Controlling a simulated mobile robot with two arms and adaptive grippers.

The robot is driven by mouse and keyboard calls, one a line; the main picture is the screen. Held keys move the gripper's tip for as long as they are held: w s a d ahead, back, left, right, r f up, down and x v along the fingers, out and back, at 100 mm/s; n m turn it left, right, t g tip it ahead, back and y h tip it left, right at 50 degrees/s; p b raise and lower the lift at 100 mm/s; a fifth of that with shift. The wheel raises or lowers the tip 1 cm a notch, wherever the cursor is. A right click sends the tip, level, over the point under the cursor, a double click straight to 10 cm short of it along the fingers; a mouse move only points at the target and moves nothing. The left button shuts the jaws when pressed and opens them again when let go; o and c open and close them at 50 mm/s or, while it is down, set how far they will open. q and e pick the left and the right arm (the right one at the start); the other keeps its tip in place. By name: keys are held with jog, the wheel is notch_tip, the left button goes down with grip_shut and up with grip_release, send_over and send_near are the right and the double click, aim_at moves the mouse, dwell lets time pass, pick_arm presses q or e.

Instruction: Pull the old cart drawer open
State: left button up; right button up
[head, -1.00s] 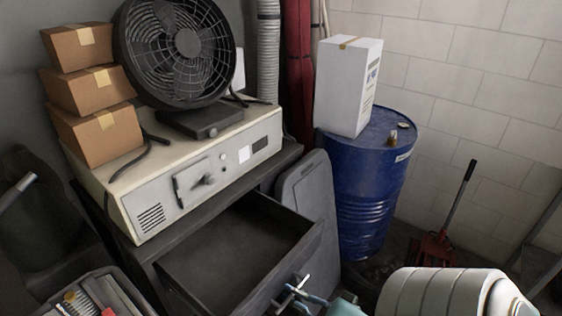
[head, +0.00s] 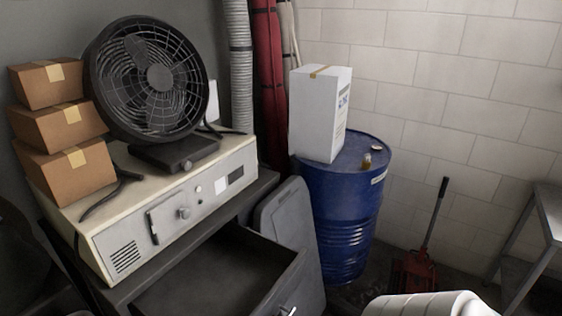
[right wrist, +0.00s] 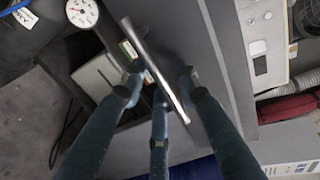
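The dark grey cart drawer (head: 215,270) is pulled out of the cart in the head view, and its empty interior shows. Its front end is cut off by the bottom edge. Its metal handle (head: 288,311) just shows there. In the right wrist view the bar handle (right wrist: 153,65) runs slantwise in front of a grey panel. My right gripper (right wrist: 160,85) has its teal fingers spread, with the bar between the outer fingertips. Whether they touch it I cannot tell. My left gripper is in neither current view.
A cream device (head: 150,210) with a black fan (head: 150,80) and stacked cardboard boxes (head: 60,130) stands on the cart. A blue drum (head: 345,215) bearing a white box (head: 320,110) stands right of it. A red jack (head: 415,270) and a metal table (head: 545,215) are farther right.

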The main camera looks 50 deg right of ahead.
jog(key=v, duration=1.1)
jog(key=shift+s+r, duration=0.15)
jog(key=shift+s, duration=0.1)
